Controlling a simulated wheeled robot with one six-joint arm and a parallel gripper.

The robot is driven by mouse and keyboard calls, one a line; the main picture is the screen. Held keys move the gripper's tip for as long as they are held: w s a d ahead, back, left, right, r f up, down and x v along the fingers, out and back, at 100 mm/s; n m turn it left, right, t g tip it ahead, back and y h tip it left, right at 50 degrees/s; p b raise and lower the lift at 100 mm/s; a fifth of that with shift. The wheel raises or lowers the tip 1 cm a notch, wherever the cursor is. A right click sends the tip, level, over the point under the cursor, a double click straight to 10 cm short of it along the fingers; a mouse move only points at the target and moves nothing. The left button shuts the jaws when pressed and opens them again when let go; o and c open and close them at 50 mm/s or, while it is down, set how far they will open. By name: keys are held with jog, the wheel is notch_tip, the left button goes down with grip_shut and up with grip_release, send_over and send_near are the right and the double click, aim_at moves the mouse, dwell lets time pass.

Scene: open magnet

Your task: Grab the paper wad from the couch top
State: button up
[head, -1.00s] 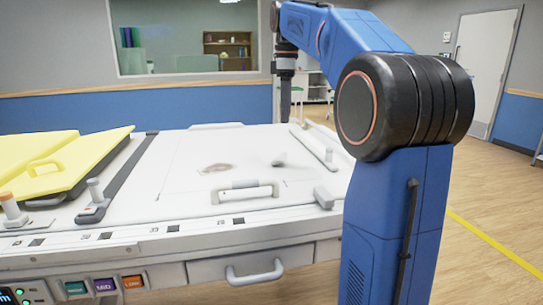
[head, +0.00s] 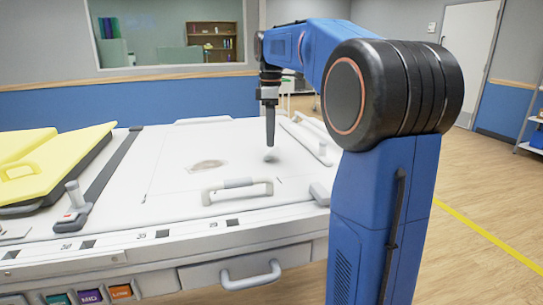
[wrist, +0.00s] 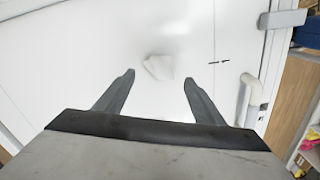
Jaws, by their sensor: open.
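The paper wad (wrist: 158,67) is a small, pale crumpled lump on the white couch top (head: 180,143). In the wrist view it lies a little beyond the fingertips, roughly midway between them, with clear space on both sides. My gripper (wrist: 158,76) is open and empty, pointing down above the couch top.
A grey-white handle (head: 237,190) stands up at the couch's front, and a rail-like handle (head: 307,138) runs along its right side. A brownish patch (head: 207,164) lies left of the lump. Yellow pads (head: 50,160) lie at the left. The surface around the wad is clear.

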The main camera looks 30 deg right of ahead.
aim_at(272, 151)
jog(key=shift+d+f, duration=0.15)
jog(key=shift+f, duration=3.2)
jog(key=c, duration=1.1)
